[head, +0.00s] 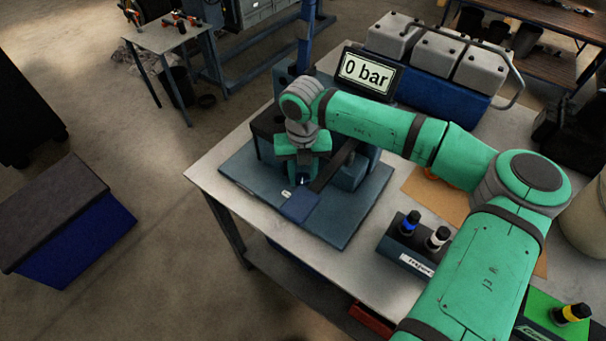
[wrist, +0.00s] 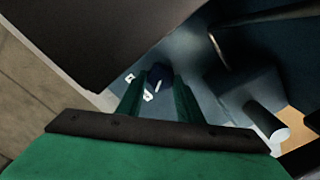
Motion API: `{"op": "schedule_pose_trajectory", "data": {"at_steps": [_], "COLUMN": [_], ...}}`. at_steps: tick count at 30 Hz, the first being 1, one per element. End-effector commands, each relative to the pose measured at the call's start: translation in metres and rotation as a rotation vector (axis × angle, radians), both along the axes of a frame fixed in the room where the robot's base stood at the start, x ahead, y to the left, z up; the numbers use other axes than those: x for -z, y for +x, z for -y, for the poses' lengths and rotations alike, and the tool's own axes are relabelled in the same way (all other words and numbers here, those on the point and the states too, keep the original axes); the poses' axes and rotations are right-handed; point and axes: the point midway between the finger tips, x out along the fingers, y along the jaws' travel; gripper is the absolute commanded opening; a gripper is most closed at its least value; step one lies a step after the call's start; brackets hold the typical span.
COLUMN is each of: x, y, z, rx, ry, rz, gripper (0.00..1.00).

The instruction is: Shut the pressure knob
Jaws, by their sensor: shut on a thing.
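The pressure knob (wrist: 157,76) is a small dark knob with a white mark, seen between my two finger ends in the wrist view. My gripper (wrist: 158,98) has its green fingers on either side of it and is shut on it. In the head view my gripper (head: 302,174) points down over the blue test stand (head: 345,222), and the fingers hide most of the knob. A display (head: 366,72) behind the stand reads "0 bar". White marks lie on the plate beside the knob.
A dark lever-like bar (head: 333,168) slants close to the right of my gripper. A labelled holder (head: 405,258) with a blue-topped and a white-topped injector stands to the right. A green tray (head: 548,322) is at bottom right. The table's left front corner is clear.

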Motion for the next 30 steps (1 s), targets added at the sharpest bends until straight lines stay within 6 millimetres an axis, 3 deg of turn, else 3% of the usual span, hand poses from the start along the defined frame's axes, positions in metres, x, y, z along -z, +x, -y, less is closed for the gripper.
{"op": "schedule_pose_trajectory", "data": {"at_steps": [12, 26, 27, 29, 30], "x": [-0.0015, -0.0016, -0.0017, -0.0015, -0.0014], "y": [0.0017, 0.0020, 0.0020, 0.0019, 0.0017], "z": [-0.0015, -0.0016, -0.0017, -0.0016, -0.0015], "rx": [0.153, 0.166, 0.166, 0.166, 0.165], "ry": [0.003, 0.004, 0.004, 0.003, 0.003], "rz": [0.006, 0.006, 0.007, 0.006, 0.006], "gripper": [0.10, 0.10, 0.35, 0.49, 0.51]}}
